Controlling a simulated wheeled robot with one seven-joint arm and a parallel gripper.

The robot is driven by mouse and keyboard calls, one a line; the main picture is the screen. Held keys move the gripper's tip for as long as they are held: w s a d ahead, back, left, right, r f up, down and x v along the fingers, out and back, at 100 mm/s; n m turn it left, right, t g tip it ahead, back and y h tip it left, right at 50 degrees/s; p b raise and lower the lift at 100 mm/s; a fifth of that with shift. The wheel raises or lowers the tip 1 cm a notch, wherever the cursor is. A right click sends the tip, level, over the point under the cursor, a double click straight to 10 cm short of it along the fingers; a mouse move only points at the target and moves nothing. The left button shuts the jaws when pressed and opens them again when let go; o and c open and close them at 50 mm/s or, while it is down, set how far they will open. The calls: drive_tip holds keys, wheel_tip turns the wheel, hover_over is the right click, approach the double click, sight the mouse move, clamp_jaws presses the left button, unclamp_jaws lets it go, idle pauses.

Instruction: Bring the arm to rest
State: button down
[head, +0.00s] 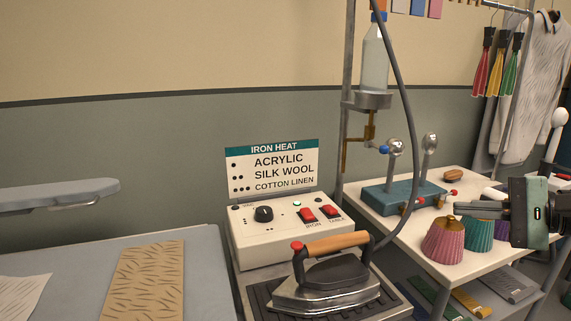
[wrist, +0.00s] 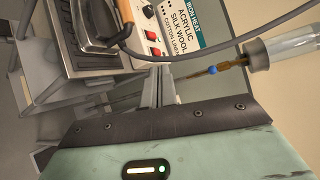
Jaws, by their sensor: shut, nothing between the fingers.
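My gripper (head: 462,208) reaches in from the right edge in the head view, its fingers pointing left above the white side table. In the wrist view its fingers (wrist: 158,85) lie together, shut and empty. It is apart from the iron (head: 328,283), which rests on its dark stand in front of the control box. The iron also shows at the top left in the wrist view (wrist: 92,28).
The white table (head: 410,225) bears a teal block with metal knobs (head: 405,195) and pleated cups, pink (head: 448,240) and teal (head: 479,234), close to my gripper. Garments (head: 535,80) hang behind.

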drive_tip(key=s+a+f+n+g+h, duration=0.2)
drive_tip(key=s+a+n+g+h, duration=0.1)
drive_tip(key=s+a+n, duration=0.3)
drive_tip(key=s+a+f+n+g+h+p, duration=0.1)
drive_tip(key=s+a+f+n+g+h, duration=0.2)
drive_tip(key=s+a+n, duration=0.3)
drive_tip(key=s+a+f+n+g+h, duration=0.3)
drive_tip(key=s+a+n+h, duration=0.2)
drive_tip(key=s+a+n, duration=0.2)
drive_tip(key=shift+s+a+p, duration=0.3)
drive_tip(key=shift+s+a, duration=0.15)
drive_tip(key=shift+a, duration=0.3)
